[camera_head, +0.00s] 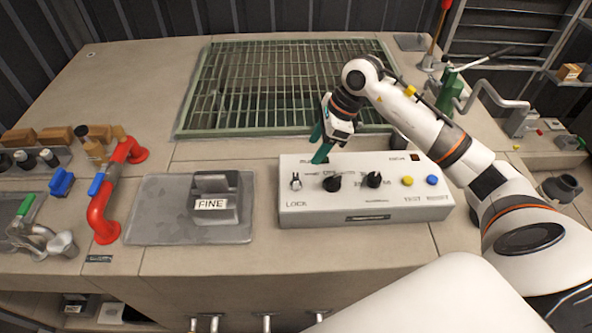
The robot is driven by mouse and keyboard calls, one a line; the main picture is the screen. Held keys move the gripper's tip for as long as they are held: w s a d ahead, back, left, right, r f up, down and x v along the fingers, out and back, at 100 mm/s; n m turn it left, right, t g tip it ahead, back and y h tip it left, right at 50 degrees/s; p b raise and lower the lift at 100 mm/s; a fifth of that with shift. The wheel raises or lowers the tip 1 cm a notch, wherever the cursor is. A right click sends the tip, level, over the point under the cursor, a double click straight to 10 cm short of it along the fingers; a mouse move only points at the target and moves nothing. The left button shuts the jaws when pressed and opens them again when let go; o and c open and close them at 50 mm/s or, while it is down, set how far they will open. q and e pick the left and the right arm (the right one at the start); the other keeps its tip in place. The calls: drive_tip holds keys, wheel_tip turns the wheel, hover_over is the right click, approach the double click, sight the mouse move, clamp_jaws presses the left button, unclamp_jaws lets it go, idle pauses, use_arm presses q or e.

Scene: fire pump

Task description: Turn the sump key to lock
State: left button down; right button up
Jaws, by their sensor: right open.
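The sump key (295,181) is a small silvery key standing in the left end of a white control box (365,215), above the printed word LOCK. Two black knobs (333,181) sit to its right on the same face. My right gripper (321,150) has green fingers and is open. It hangs at the back edge of the box, behind and to the right of the key, and appears apart from it. Its fingertips partly cover the print on the top of the box. My left gripper is out of view.
A yellow button (407,181) and a blue button (432,180) are at the box's right. A green grating (290,85) lies behind. A grey block labelled FINE (214,200) stands on a plate to the left, beyond which is a red pipe (103,205).

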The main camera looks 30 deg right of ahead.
sight(297, 177)
drive_tip(key=p+x, duration=0.2)
drive_tip(key=x, duration=0.8)
drive_tip(key=shift+s+a, duration=0.1)
drive_tip(key=shift+a, duration=0.15)
drive_tip(key=shift+a+f, duration=0.15)
drive_tip(key=shift+f, duration=0.55)
drive_tip(key=c, duration=1)
